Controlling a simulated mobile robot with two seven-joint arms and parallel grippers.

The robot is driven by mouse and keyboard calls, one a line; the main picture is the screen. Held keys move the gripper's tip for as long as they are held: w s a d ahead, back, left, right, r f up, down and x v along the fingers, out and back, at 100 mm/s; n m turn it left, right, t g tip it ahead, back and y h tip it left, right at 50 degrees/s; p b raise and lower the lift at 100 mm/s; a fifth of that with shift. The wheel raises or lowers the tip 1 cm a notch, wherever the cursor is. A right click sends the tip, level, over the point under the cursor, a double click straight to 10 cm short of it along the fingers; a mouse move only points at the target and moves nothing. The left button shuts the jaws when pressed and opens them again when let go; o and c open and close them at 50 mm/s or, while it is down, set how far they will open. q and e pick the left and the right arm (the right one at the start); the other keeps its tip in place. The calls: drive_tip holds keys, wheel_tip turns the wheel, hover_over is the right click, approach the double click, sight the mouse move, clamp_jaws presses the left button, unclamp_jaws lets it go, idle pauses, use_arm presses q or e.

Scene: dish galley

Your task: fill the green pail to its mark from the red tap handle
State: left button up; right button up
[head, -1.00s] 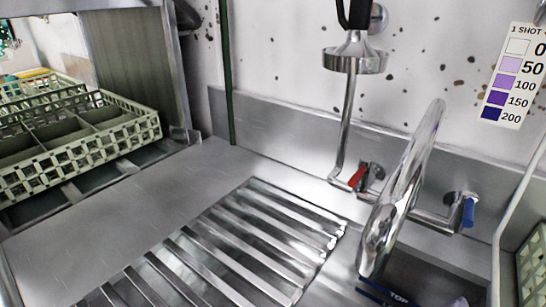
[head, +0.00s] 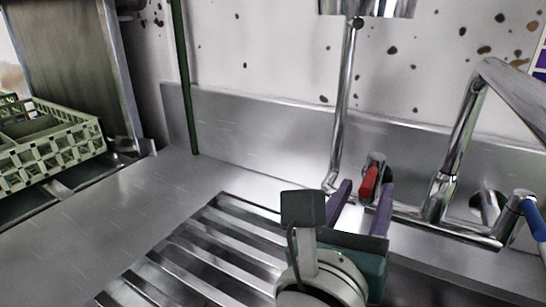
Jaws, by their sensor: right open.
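The red tap handle (head: 369,183) sits on the wall pipework, right of centre in the head view, and is tilted. My right gripper (head: 364,196) reaches up from the bottom, open, with its two purple fingers pointing at the handle. One finger shows on each side of the handle in the picture; I cannot tell whether either touches it. The steel spout (head: 462,130) rises right of the handle and bends off to the right. The green pail is not in view. My left gripper is not in view.
A blue tap handle (head: 533,217) is at the far right. A slatted steel drainer (head: 185,262) lies left of my gripper. A pale green dish rack (head: 50,150) stands at the left.

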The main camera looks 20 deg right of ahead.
sight(371, 175)
drive_tip(key=shift+x, duration=1.1)
drive_tip(key=shift+c, duration=0.3)
clamp_jaws()
